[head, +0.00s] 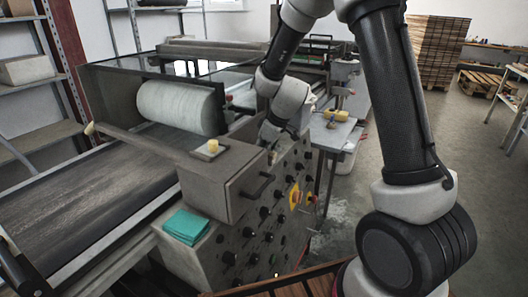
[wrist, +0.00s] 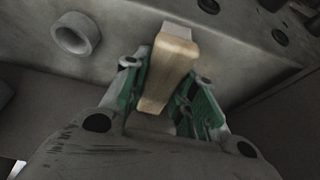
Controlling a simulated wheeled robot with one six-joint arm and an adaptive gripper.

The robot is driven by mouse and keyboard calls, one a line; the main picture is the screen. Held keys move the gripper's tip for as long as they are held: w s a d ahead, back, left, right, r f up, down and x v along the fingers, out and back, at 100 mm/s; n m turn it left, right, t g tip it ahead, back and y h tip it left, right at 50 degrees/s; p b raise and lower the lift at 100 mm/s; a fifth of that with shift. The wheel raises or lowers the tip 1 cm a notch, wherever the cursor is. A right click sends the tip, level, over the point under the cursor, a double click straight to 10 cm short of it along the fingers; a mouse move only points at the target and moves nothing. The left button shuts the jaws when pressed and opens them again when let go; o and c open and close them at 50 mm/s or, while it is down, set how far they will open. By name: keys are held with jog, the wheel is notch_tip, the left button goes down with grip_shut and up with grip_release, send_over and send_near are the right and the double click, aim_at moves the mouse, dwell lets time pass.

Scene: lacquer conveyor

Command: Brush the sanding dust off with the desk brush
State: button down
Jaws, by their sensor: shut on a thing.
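My gripper (head: 270,138) is beside the machine's control box (head: 222,185), near its far end. In the wrist view my gripper (wrist: 167,108) has its green-padded fingers on both sides of a pale wooden block (wrist: 170,65). It is shut on this block, which looks like the handle of the desk brush. A greyish end shows at the top of the block, but I cannot clearly make out bristles. The head view does not show the brush clearly. Pale streaks mark the dark conveyor belt (head: 75,188); I cannot tell whether they are sanding dust.
A large pale roller (head: 180,107) sits over the belt. Teal pads (head: 186,226) lie on the machine's near corner. A small yellow piece (head: 212,145) stands on the control box. A side table (head: 335,132) holds yellow items. Stacked wood (head: 438,52) stands behind; floor is open at right.

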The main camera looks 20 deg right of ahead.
jog(key=shift+s+a, duration=2.4)
jog(key=shift+w+d+f, duration=0.1)
jog(key=shift+w+d, duration=2.85)
jog(key=shift+d, duration=0.1)
jog(key=shift+s+a, duration=3.05)
jog(key=shift+w+d+r, duration=0.2)
jog(key=shift+w+d, duration=2.8)
jog(key=shift+w, duration=0.1)
jog(key=shift+s+a+f, duration=0.1)
jog(key=shift+s+a, duration=2.9)
jog(key=shift+w+d+f, duration=0.15)
jog(key=shift+w+d, duration=2.75)
jog(key=shift+d, duration=0.1)
